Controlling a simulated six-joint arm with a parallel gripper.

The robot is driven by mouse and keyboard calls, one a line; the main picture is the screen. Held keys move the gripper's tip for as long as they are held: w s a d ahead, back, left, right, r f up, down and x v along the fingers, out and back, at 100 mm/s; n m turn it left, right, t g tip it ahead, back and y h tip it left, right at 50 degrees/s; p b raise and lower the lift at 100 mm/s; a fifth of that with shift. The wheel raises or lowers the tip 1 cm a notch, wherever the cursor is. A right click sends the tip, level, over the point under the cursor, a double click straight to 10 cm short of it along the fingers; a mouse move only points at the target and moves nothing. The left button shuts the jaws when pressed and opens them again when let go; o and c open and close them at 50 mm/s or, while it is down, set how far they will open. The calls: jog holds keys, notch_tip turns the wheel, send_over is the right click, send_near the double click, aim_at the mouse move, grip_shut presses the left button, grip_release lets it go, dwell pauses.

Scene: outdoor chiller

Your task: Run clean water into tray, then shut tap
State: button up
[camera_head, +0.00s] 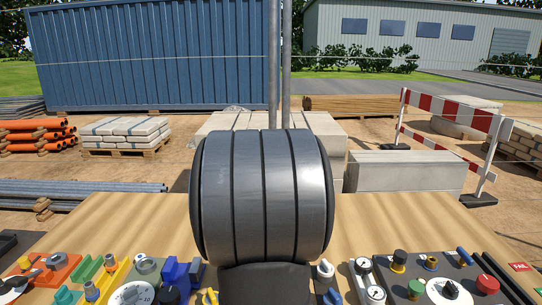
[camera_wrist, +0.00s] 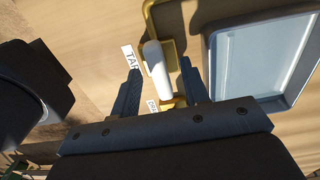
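In the wrist view, a white cylindrical tap handle (camera_wrist: 158,68) sits on a brass-coloured fitting, with a bent brass pipe (camera_wrist: 150,12) above it. My gripper (camera_wrist: 161,64) is open, with one dark finger on each side of the handle and a visible gap to both. Whether the fingers are level with the handle or above it, I cannot tell. A grey-rimmed tray (camera_wrist: 211,72) with a pale blue-grey inside lies right of the tap. I cannot tell if it holds water. In the head view my arm hides the tap, tray and gripper.
A white label reading "TAP" (camera_wrist: 130,58) lies left of the handle; a second small label (camera_wrist: 152,105) is partly covered. In the head view, control panels with knobs and switches stand at the left (camera_head: 60,265) and right (camera_head: 400,265) of the wooden bench (camera_head: 400,220).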

jog(key=o, duration=0.5)
jog(key=shift+c, duration=0.2)
jog(key=shift+r, duration=3.5)
notch_tip(320, 180, up, 18)
jog(key=shift+f, duration=0.25)
